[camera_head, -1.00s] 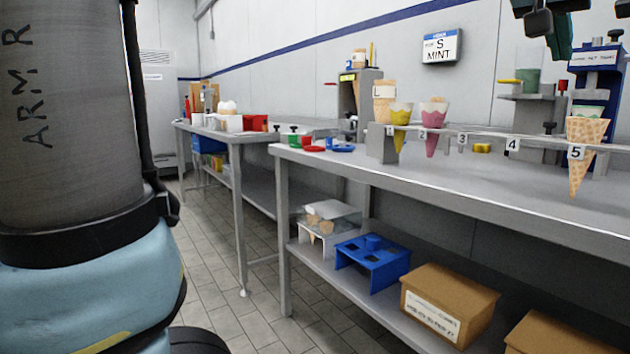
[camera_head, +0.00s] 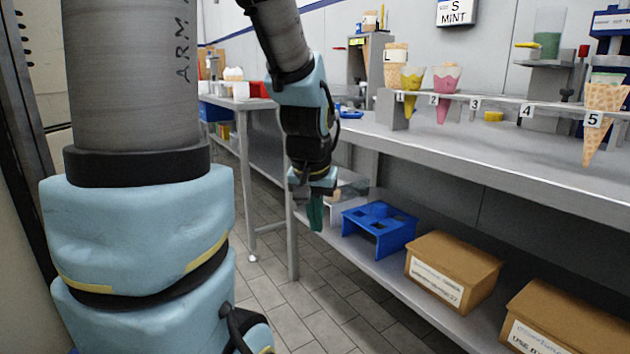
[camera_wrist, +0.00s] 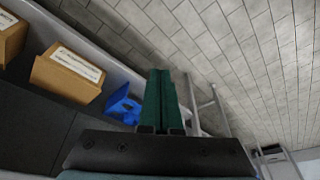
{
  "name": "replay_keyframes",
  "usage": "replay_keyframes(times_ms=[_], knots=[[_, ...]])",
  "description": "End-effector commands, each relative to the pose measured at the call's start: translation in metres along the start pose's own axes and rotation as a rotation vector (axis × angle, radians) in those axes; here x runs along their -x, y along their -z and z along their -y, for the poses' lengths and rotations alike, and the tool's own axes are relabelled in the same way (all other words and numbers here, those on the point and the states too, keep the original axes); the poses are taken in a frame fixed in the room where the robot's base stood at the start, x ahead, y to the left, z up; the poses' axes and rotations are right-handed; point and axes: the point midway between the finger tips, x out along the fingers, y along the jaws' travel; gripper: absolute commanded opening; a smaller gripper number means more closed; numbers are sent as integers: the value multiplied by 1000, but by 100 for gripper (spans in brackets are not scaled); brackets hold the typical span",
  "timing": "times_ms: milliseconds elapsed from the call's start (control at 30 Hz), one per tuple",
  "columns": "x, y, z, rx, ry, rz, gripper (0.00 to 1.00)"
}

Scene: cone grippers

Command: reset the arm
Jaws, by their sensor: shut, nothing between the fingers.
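My gripper (camera_head: 316,213) hangs pointing down in the head view, in front of the left end of the bench's lower shelf. Its green fingers are together and hold nothing. They also show shut in the wrist view (camera_wrist: 158,98), with the tiled floor beyond. My grey and light-blue arm fills the left of the head view and reaches across to the middle.
A steel bench (camera_head: 475,155) holds a numbered rack with cones (camera_head: 446,85) at slots 1, 2 and 5. Its lower shelf carries a blue holder (camera_head: 378,232) and cardboard boxes (camera_head: 453,272). Another table (camera_head: 238,104) stands behind. The tiled floor (camera_head: 318,318) is open in front.

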Motion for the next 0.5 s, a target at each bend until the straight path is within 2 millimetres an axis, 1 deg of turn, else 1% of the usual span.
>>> replay_keyframes(times_ms=[33, 100, 233, 267, 300, 500], knots=[[-9, -19, 15, 41, 7, 39, 0], [-18, -42, 30, 86, 12, 84, 0], [-31, -86, 52, 171, 15, 163, 0], [-27, -89, 54, 178, 15, 172, 0], [-12, -80, 52, 168, 14, 163, 0], [24, -68, 52, 165, 14, 161, 0]])
